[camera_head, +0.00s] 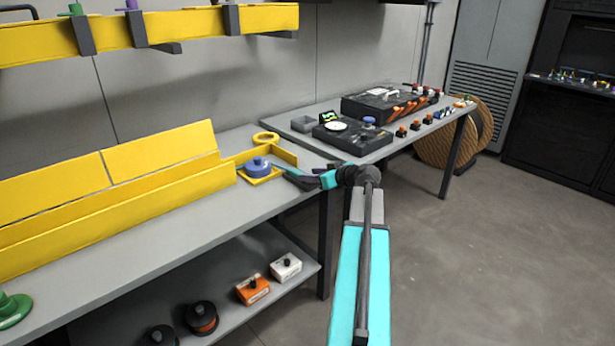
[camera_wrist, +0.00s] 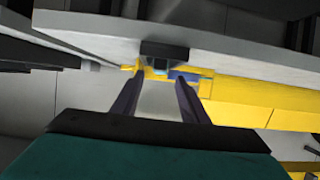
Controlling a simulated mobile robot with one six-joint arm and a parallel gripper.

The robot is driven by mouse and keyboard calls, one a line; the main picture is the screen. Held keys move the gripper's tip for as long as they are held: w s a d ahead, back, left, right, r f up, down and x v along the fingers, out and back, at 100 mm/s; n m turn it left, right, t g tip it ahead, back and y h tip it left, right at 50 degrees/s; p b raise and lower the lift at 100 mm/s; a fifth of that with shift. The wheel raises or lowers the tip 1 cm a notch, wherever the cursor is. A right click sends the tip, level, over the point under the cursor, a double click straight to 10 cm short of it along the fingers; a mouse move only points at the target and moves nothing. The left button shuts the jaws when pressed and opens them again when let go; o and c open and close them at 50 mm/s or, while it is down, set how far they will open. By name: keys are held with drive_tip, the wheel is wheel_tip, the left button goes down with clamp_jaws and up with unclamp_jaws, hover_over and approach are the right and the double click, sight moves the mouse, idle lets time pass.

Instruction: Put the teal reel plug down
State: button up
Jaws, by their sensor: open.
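A blue round piece with a raised knob (camera_head: 257,165) sits in a low yellow square holder (camera_head: 262,180) near the bench's front edge. My gripper (camera_head: 279,169) is just right of it, with its fingers pointing at it. In the wrist view my gripper (camera_wrist: 158,80) has its two fingers spread, with nothing held between them. Beyond the fingertips are yellow edges and a blue patch (camera_wrist: 188,76). A small teal patch (camera_wrist: 160,72) shows there too, but I cannot tell whether it is the teal reel plug.
A yellow ring (camera_head: 265,138) lies behind the holder. A long yellow trough (camera_head: 120,205) fills the bench to the left. A second bench (camera_head: 300,125) with black devices stands behind. Orange and white boxes (camera_head: 252,289) (camera_head: 285,267) sit on the lower shelf. The floor at right is clear.

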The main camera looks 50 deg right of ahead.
drive_tip(key=v, duration=0.9)
idle(0.3)
idle(0.8)
drive_tip(key=shift+s, duration=0.1)
